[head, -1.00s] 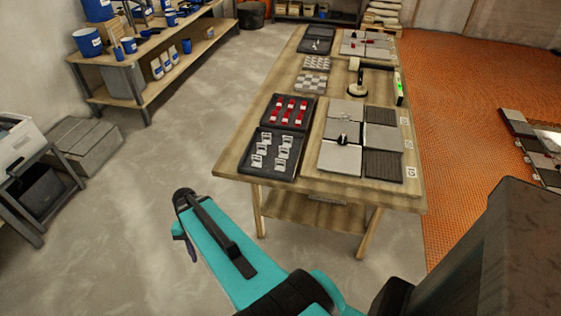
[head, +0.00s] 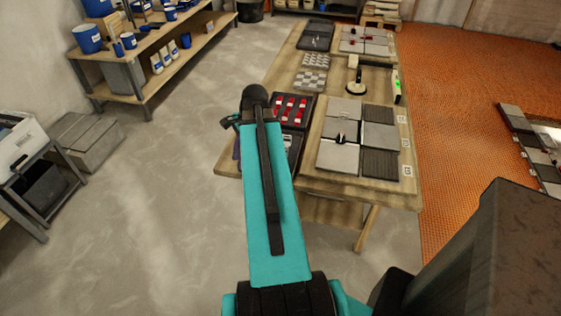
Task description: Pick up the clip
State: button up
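The black tray (head: 296,152) of pale grey clips stands at the near left corner of the workbench. My arm covers most of it, and only a sliver of a clip (head: 288,142) shows at its right side. Another small clip-like piece (head: 341,138) with a dark top stands between the tiles on the near board. My teal arm link reaches over the bench's left edge. My gripper and its fingertips are hidden behind or below the arm, so its opening and any contact with a clip do not show.
A black tray of red wedges (head: 292,107) lies just beyond the clip tray. Grey tiles (head: 338,157) cover the board to the right. A suction-cup-like tool (head: 354,90) and a level (head: 397,85) lie farther back. Clear floor (head: 180,190) lies left of the bench.

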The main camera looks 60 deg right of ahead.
jog(key=s+d+r+m+t, duration=0.1)
jog(key=s+d+r+m, duration=0.3)
jog(key=s, duration=0.4)
jog(key=s+d+r+m, duration=0.5)
jog(key=s+d+r, duration=0.1)
jog(key=s+d, duration=0.1)
jog(key=shift+s+d+t+h, duration=0.3)
jog(key=shift+s+t, duration=0.05)
jog(key=shift+t, duration=0.05)
jog(key=d+p+x, duration=0.1)
jog(key=x, duration=0.7)
jog(key=shift+w+a+f, duration=0.15)
jog(key=shift+a+f, duration=0.1)
jog(key=shift+a, duration=0.3)
jog(key=shift+p+x, duration=0.65)
jog(key=shift+x, duration=1.9)
